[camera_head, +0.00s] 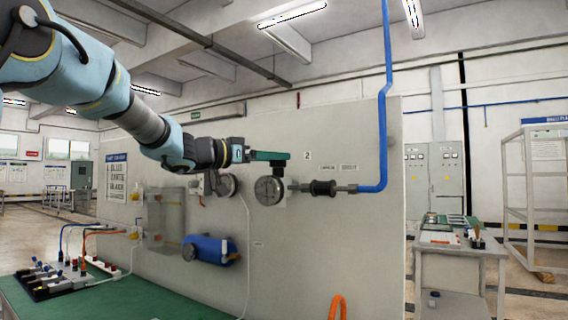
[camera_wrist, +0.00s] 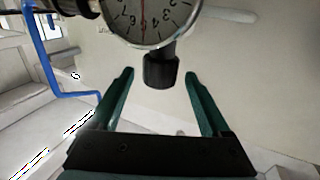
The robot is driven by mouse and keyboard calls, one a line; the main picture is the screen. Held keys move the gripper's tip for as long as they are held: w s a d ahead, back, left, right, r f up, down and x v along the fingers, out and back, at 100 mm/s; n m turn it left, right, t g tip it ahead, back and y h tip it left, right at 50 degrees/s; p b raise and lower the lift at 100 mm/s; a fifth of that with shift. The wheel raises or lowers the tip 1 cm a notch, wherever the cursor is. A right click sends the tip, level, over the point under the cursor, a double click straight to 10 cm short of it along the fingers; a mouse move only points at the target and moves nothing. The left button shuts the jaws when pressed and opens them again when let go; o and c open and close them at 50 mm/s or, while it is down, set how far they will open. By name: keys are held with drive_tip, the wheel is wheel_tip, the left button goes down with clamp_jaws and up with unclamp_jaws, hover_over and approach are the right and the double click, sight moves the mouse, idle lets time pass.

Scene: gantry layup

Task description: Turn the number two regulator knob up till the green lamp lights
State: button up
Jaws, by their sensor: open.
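A round pressure gauge (camera_head: 268,190) is on the grey panel, just left of the label "2" (camera_head: 307,155). In the wrist view the gauge (camera_wrist: 150,18) fills the top, with a red needle on its dial. A short black knob (camera_wrist: 160,71) sticks out beside the gauge there. My gripper (camera_wrist: 159,76) is open, with a green finger on each side of the knob and a visible gap to each. I cannot make out a green lamp.
A black cylindrical fitting (camera_head: 322,188) joins the blue pipe (camera_head: 382,130) right of the gauge. Another gauge (camera_head: 226,185) is to the left, partly under my arm. A blue tank (camera_head: 212,250) is lower on the panel (camera_head: 290,260). A green bench (camera_head: 140,300) stands front left.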

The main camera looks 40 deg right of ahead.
drive_tip(key=a, duration=0.3)
drive_tip(key=a+b, duration=0.1)
drive_tip(key=a, duration=0.1)
drive_tip(key=shift+w+a, duration=0.2)
drive_tip(key=shift+w, duration=0.15)
drive_tip(key=w+a+f+n+t+y, duration=0.6)
drive_tip(key=w+a+f+n+t, duration=0.55)
drive_tip(key=w+a, duration=0.6)
drive_tip(key=w+a+f+n+y, duration=0.1)
drive_tip(key=a+f+n+y, duration=0.2)
drive_tip(key=a+f+y, duration=0.75)
drive_tip(key=s+a+f+n+g+y, duration=0.1)
drive_tip(key=s+a+f+n+g, duration=0.2)
drive_tip(key=s+a+f, duration=1.7)
drive_tip(key=s+a+g, duration=0.1)
drive_tip(key=a+g, duration=0.1)
drive_tip(key=g, duration=0.2)
drive_tip(key=shift+s+f+n+g, duration=0.15)
drive_tip(key=shift+f+n+g, duration=0.05)
drive_tip(key=shift+n+g, duration=0.15)
